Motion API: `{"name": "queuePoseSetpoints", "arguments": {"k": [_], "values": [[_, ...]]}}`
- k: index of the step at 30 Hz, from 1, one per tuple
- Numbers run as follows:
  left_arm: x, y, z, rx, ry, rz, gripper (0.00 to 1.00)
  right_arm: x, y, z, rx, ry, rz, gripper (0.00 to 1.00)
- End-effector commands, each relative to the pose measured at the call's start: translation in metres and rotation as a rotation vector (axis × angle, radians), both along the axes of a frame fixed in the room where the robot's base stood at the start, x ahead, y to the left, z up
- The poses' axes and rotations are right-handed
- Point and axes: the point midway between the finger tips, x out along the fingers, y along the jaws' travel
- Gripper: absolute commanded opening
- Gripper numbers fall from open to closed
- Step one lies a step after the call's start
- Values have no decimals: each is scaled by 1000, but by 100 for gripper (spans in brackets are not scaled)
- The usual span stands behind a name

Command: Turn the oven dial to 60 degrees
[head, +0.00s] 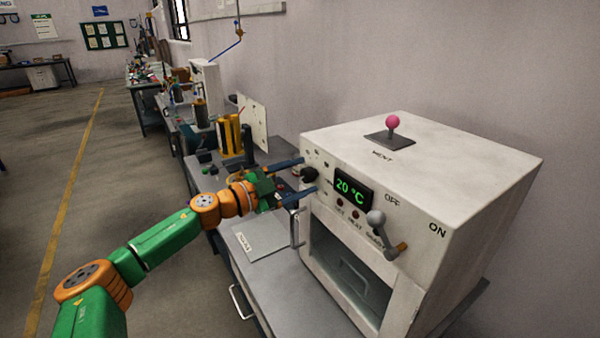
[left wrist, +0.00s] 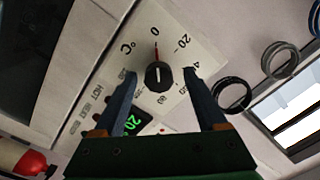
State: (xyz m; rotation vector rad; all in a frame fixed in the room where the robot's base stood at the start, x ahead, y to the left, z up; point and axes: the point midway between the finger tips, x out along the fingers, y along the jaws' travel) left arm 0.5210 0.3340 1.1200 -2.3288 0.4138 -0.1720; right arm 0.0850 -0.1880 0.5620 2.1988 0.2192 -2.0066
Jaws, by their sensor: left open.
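The oven (head: 450,190) is a pale box on the right in the head view. Its black round dial (head: 310,174) is on the front panel, left of the green display (head: 352,190), which reads 20 °C. In the left wrist view the dial (left wrist: 159,76) has a white line pointing up, toward a red mark and the 0 on the scale. My left gripper (head: 303,177) is open, with one finger on each side of the dial. The fingers (left wrist: 160,78) look apart from the knob in the left wrist view. My right gripper is in neither view.
A grey lever (head: 378,222) sticks out from the oven front, right of the display. A pink-knobbed vent lever (head: 393,122) stands on top. Below are an open-looking oven cavity and a bench (head: 290,275) with handles. Yellow cylinders (head: 230,135) stand behind my gripper.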

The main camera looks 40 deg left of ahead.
Motion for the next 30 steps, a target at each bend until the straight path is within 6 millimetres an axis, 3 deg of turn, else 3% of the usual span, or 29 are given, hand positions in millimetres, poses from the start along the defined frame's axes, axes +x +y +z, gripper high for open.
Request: {"name": "queuePoseSetpoints", "arguments": {"k": [6,8,12,15,30], "values": [[0,-1,-1,0,1,-1,74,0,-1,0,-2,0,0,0],[0,-1,-1,0,1,-1,61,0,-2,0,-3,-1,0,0],[0,-1,-1,0,1,-1,23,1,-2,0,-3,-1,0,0],[0,-1,-1,0,1,-1,0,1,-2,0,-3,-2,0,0],[0,-1,-3,136,-55,-1,0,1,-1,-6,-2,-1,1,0]]}}
